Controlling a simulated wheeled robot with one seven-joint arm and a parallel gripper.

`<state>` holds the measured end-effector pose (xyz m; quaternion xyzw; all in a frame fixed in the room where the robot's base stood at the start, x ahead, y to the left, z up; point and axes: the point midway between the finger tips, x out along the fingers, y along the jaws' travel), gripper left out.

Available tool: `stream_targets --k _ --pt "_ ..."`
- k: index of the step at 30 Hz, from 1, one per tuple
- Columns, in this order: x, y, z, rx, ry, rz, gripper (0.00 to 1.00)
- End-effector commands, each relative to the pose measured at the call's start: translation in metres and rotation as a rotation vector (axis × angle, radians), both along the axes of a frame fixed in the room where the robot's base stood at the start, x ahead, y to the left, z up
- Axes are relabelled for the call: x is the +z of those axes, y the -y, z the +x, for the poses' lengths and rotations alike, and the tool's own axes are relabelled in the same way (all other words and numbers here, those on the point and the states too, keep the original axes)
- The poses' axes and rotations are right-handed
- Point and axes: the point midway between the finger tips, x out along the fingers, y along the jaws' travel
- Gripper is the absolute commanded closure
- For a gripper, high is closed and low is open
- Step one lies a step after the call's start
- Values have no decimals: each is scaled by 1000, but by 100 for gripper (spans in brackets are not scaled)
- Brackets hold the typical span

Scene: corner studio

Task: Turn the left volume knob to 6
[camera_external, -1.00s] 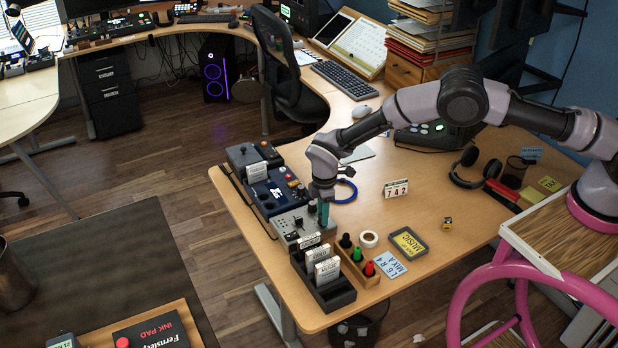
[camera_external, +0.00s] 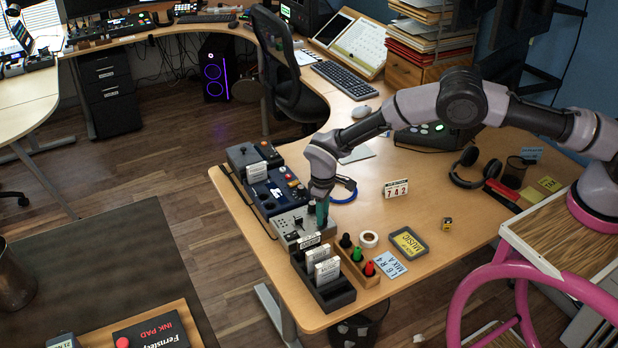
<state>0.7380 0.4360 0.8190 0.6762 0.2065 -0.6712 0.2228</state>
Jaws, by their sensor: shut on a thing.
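A light grey control box (camera_external: 287,226) with small knobs and a dark lever sits near the left edge of the wooden desk. My gripper (camera_external: 320,208) points down at the right back part of this box, its jaws closed at knob height. A teal piece shows at the gripper's tip. The knob between the jaws is hidden by the gripper, and I cannot tell which knob it is. The knob markings are too small to read.
A blue control box (camera_external: 268,199) stands directly behind the grey one. In front are a black card holder (camera_external: 337,295) and a wooden rack (camera_external: 362,276) with stamps.

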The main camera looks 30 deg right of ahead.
Motion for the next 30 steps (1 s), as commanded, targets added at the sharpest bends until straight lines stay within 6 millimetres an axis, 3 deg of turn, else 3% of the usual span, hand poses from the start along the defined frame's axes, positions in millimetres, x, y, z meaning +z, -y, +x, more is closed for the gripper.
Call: stream_targets --k 30 --pt "0 0 1 -930 2 0 100"
